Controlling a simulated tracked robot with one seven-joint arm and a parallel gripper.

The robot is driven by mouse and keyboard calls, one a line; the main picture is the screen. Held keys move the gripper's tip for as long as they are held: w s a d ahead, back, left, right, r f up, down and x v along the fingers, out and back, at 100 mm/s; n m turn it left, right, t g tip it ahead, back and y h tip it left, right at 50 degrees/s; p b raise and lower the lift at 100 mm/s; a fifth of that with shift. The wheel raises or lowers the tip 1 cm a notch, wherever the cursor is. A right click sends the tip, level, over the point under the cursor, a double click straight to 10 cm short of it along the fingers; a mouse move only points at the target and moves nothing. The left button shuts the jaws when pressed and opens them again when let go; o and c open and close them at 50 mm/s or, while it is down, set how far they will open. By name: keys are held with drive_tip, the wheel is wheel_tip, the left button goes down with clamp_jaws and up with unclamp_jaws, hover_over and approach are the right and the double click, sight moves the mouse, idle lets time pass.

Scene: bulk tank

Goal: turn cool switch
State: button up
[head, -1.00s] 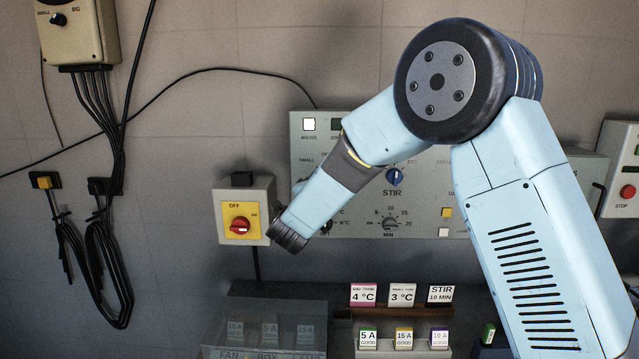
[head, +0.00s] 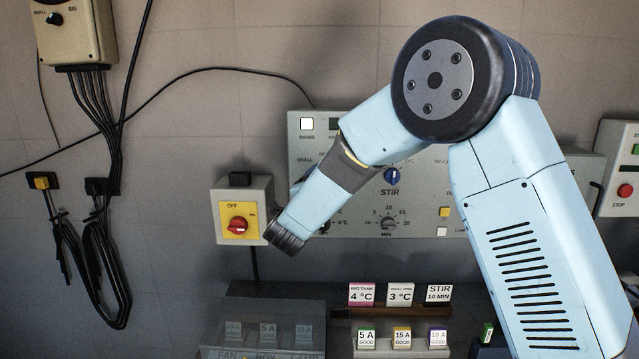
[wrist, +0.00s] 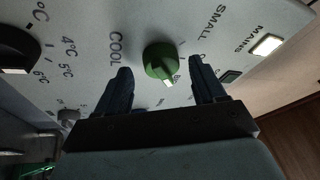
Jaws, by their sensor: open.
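The cool switch, a green knob (wrist: 159,62) on a grey panel with "COOL" printed beside it, shows in the wrist view. Its pale pointer mark lies on the side toward my gripper. My gripper (wrist: 160,68) is open, with one dark finger on each side of the knob and a visible gap to both. I cannot tell how far the fingertips are from the panel face. In the head view my arm covers the switch and the gripper. The control panel (head: 430,218) shows around the arm there.
A red rotary switch (head: 238,226) on a yellow plate sits just left of my wrist. The stir knob (head: 392,175) and minute dial (head: 389,224) are right of my forearm. A temperature dial (wrist: 15,48) is left in the wrist view. Small label cards (head: 400,294) stand below.

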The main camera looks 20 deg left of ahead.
drive_tip(key=v, duration=1.3)
drive_tip(key=w+d+r+n+g+y, duration=0.4)
drive_tip(key=w+d+r+n+y, duration=0.25)
drive_tip(key=d+r, duration=0.45)
drive_tip(key=s+d+n+g, duration=0.2)
drive_tip(key=d+n, duration=0.2)
drive_tip(key=d, duration=0.4)
drive_tip(key=s+d+f+n+g+h, duration=0.2)
drive_tip(key=s+d+f+g, duration=0.1)
drive_tip(key=s+d, duration=1)
drive_tip(key=s+d+f+n+g+h, duration=0.1)
drive_tip(key=s+d+f+g+h, duration=0.2)
drive_tip(key=s+d, duration=1)
drive_tip(key=d+g, duration=0.1)
drive_tip(key=g, duration=0.2)
drive_tip(key=shift+s+d+n, duration=0.25)
drive_tip(key=shift+s+n, duration=0.1)
